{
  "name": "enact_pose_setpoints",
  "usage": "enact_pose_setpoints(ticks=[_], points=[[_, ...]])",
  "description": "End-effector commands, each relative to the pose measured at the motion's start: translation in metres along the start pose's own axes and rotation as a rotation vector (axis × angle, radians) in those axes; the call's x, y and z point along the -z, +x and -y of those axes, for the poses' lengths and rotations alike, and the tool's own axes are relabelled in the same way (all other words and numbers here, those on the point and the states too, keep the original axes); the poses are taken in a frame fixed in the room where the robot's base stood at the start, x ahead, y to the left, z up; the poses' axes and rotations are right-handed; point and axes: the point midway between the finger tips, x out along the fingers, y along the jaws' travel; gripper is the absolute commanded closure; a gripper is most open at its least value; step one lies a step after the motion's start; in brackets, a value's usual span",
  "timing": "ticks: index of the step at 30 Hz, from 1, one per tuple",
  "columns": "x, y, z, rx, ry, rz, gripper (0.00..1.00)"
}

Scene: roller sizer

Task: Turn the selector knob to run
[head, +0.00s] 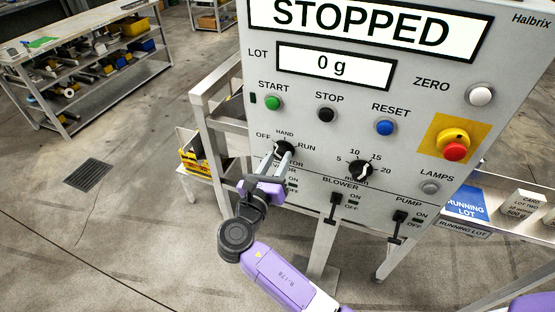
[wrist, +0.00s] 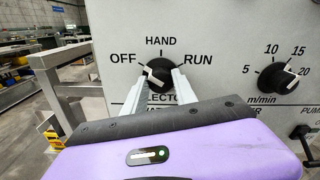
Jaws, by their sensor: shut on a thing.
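The selector knob (wrist: 160,70) is black with a white pointer mark. It sits on the grey panel (head: 270,125) below the labels OFF, HAND and RUN. In the wrist view its pointer mark is at the upper left, towards OFF. In the head view the knob (head: 285,148) is partly hidden by the fingers. My gripper (wrist: 159,77) has one finger on each side of the knob and is shut on it. My gripper also shows in the head view (head: 281,152), reaching up from below. It covers part of the SELECTOR label.
The display (head: 360,27) reads STOPPED and the lot display (head: 335,66) reads 0 g. A speed dial (head: 361,170) is right of the selector. Blower (head: 333,208) and pump (head: 398,224) switches are lower down. A red emergency button (head: 455,150) is at the right.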

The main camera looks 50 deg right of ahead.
Motion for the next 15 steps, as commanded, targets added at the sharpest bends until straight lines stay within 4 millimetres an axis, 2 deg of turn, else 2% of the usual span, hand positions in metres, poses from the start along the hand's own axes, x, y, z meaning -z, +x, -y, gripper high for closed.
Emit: enact_pose_setpoints(ticks=[8, 15], points=[[0.0002, -0.0003, 0.0006, 0.000, 0.123, 0.000, 1.00], [0.0013, -0.0001, 0.0016, 0.000, 0.330, -0.001, 1.00]])
